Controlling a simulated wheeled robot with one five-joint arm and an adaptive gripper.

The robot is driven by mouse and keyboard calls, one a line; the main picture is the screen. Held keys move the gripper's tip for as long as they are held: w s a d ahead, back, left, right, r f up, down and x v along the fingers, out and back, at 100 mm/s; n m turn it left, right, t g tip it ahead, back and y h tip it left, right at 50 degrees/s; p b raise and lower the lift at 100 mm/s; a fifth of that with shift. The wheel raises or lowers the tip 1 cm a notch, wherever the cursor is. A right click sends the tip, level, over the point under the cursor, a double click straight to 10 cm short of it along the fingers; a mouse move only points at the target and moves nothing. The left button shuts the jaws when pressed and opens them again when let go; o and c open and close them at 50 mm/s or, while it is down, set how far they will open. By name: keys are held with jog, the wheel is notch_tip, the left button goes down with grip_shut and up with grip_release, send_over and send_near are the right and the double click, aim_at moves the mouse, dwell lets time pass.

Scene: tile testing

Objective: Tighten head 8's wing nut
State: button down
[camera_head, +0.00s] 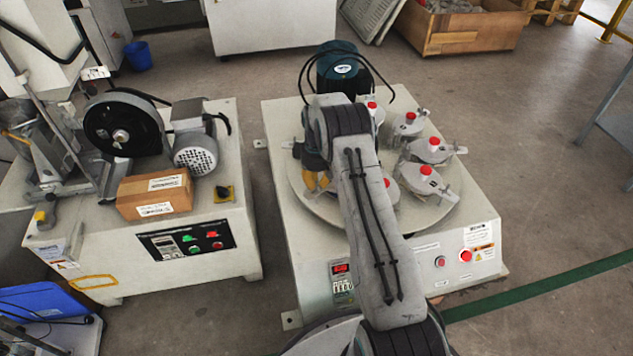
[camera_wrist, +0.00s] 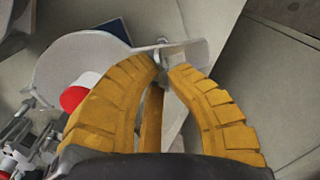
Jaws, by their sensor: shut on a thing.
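My gripper (camera_wrist: 168,72) has two ribbed yellow fingers, closed in on a small metal wing nut (camera_wrist: 162,44) between their tips. The wing nut sits at the edge of a grey test head (camera_wrist: 72,62) with a red and white knob (camera_wrist: 76,96). In the head view, only a little of my yellow gripper (camera_head: 316,181) shows at the left of the round turntable (camera_head: 320,211). My arm hides the head being gripped there, and no head number is readable.
Other red-knobbed heads (camera_head: 428,184) stand on the turntable's right and far side, close to my arm. A dark motor (camera_head: 342,66) stands at the back. A second machine with a cardboard box (camera_head: 154,194) stands left. Floor to the right is mostly clear.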

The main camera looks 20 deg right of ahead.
jog(key=c, duration=1.2)
grip_release()
notch_tip(320, 180, up, 12)
